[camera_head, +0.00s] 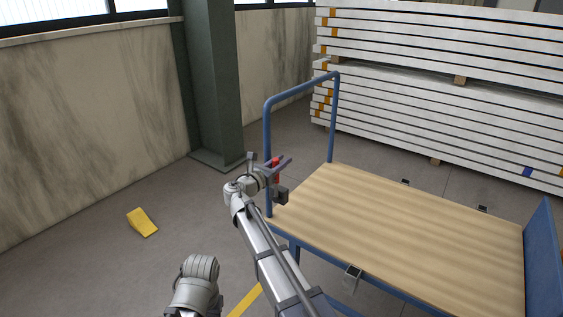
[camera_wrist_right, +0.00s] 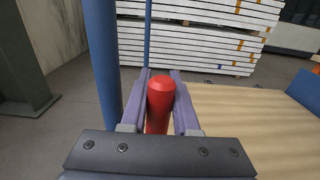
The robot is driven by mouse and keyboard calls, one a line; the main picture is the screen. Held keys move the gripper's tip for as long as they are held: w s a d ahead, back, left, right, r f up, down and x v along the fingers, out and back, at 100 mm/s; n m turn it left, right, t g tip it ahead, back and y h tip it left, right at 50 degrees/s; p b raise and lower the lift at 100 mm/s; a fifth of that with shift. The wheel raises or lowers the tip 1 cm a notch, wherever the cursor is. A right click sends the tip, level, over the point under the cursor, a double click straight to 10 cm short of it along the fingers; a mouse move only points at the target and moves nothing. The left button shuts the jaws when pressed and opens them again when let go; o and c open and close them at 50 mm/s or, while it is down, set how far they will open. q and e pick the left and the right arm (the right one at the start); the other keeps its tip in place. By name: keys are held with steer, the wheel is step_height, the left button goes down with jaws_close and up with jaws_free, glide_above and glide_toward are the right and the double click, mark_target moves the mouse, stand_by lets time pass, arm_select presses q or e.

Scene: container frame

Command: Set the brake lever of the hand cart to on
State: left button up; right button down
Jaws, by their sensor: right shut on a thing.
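The hand cart has a flat wooden deck (camera_head: 400,225) and a blue tube handle (camera_head: 267,140) at its left end. A red brake lever (camera_head: 276,164) is beside the near post of the handle. My right gripper (camera_head: 282,166) is at the lever, its fingers on either side of it. In the right wrist view the red lever (camera_wrist_right: 160,98) stands between the two purple fingers, and the gripper (camera_wrist_right: 160,92) is shut on it. The lever's lower part is hidden by the gripper body. My left gripper does not show clearly; only a grey arm part is at the bottom.
A yellow wedge (camera_head: 142,222) lies on the floor at the left. A green column (camera_head: 213,80) stands behind the handle, against the wall. Stacked white panels (camera_head: 440,95) fill the back right. The floor between the wedge and the cart is open.

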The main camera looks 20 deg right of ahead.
steer(key=s+d+f+m+b, duration=0.6)
steer(key=s+m, duration=0.3)
steer(key=m, duration=0.2)
steer(key=shift+s+d+f, duration=0.15)
steer(key=shift+d+f, duration=0.1)
steer(key=shift+d, duration=0.35)
stand_by(0.3)
steer(key=c, duration=0.7)
jaws_free()
steer(key=shift+o, duration=0.2)
steer(key=v, duration=0.8)
